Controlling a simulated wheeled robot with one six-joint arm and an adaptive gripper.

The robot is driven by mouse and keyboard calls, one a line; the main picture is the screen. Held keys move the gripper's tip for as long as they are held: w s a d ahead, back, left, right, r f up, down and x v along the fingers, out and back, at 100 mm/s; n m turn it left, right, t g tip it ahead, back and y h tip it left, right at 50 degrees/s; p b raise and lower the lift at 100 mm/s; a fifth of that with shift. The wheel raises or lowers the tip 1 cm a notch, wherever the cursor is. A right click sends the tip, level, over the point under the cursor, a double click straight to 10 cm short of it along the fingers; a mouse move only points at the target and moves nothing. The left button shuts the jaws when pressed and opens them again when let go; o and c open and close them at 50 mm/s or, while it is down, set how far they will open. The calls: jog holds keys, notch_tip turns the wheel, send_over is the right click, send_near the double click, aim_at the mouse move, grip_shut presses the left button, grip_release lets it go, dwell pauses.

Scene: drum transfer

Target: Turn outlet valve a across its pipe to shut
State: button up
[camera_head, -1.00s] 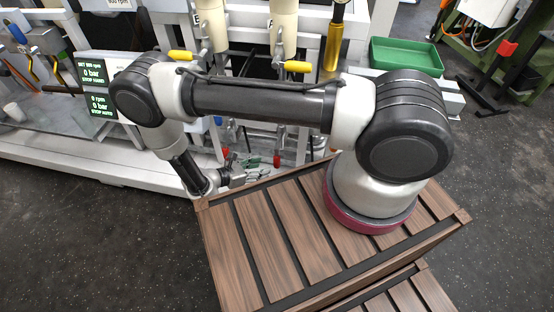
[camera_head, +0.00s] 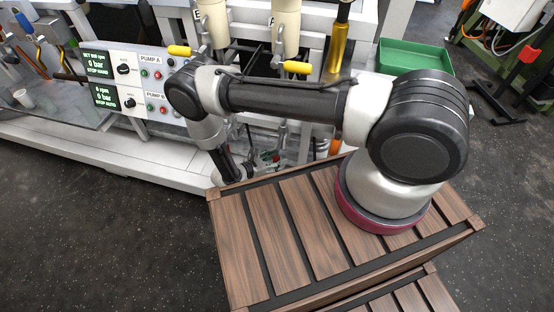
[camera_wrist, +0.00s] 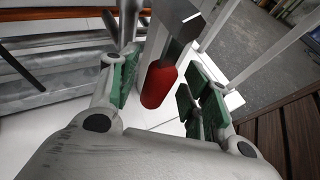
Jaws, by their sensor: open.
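In the wrist view, a red-sleeved valve handle (camera_wrist: 160,84) on a flat grey metal lever hangs between my fingers. My gripper (camera_wrist: 158,92) is open, with a green-padded finger on each side of the handle. I see gaps on both sides, so it appears not gripped. The valve body and pipe are cut off at the top of this view, and no label shows which valve it is. In the head view, my arm hides most of this area, and my gripper (camera_head: 262,160) shows small beside the white machine base.
Two yellow handles (camera_head: 297,67) (camera_head: 180,50) sit on the pipework above my arm. A control panel (camera_head: 130,70) marked PUMP A stands left. A green tray (camera_head: 414,58) is at the back right. The dark floor at left is clear.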

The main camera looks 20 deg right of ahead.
jog(key=shift+w+d+f, duration=0.2)
jog(key=shift+d, duration=0.25)
grip_shut()
